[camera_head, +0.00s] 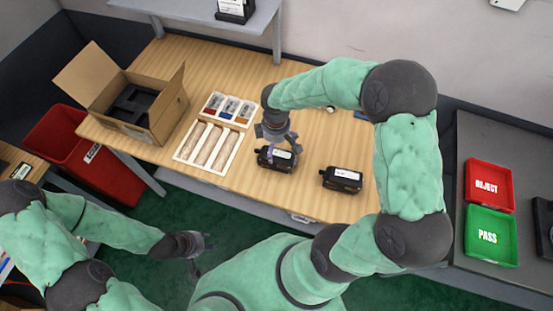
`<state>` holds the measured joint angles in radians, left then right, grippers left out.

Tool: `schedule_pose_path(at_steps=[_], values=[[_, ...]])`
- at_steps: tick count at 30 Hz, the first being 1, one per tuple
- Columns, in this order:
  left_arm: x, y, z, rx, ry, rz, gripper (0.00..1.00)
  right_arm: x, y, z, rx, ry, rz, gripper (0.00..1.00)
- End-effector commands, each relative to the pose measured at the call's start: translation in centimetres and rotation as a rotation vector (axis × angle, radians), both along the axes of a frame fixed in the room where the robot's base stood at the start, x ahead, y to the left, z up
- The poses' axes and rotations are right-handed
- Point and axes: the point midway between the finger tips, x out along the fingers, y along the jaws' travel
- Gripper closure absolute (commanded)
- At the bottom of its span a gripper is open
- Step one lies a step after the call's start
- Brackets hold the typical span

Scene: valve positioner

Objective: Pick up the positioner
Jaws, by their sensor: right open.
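Two black positioners with white labels stand on the wooden table. One positioner (275,161) is directly under my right gripper (279,150), whose fingers reach down over it. The gripper is open, and I cannot tell whether its fingers touch the positioner. The other positioner (341,179) stands to the right, clear of both grippers. My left gripper (197,250) hangs in front of the table's near edge, over the green floor, away from both positioners. Its fingers are too small to tell whether it is open or shut.
An open cardboard box (130,108) with a black insert stands at the table's left. A white divided tray (212,145) lies beside it. A red bin (88,150) is at the left. Red REJECT (489,185) and green PASS (491,236) trays lie on the grey right-hand table.

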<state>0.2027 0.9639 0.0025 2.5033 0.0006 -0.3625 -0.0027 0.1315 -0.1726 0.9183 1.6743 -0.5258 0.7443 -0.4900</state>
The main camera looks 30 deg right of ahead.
Motion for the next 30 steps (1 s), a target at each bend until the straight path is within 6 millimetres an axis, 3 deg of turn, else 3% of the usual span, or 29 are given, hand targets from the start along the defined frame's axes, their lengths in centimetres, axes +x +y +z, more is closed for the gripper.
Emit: schedule_pose_path(at_steps=[12,19,20,27,30], values=[[0.0,0.0,-1.5,0.000,0.000,0.000,0.60,-0.2,-0.5,-4.9,0.001,0.002,0.001,0.00],[0.0,0.0,-1.4,0.000,0.000,0.000,0.60,-0.1,-0.5,-5.0,0.001,0.001,0.001,0.00],[0.0,0.0,-1.4,0.000,0.000,0.000,0.60,-0.1,-0.5,-5.0,0.001,0.001,0.001,0.06],[0.0,0.0,-1.4,0.000,0.000,0.000,0.60,-0.2,-0.5,-5.0,0.001,0.001,0.001,0.73],[0.0,0.0,-1.4,0.000,0.000,0.000,0.60,-0.1,-0.5,-4.9,0.001,-0.001,0.000,0.77]])
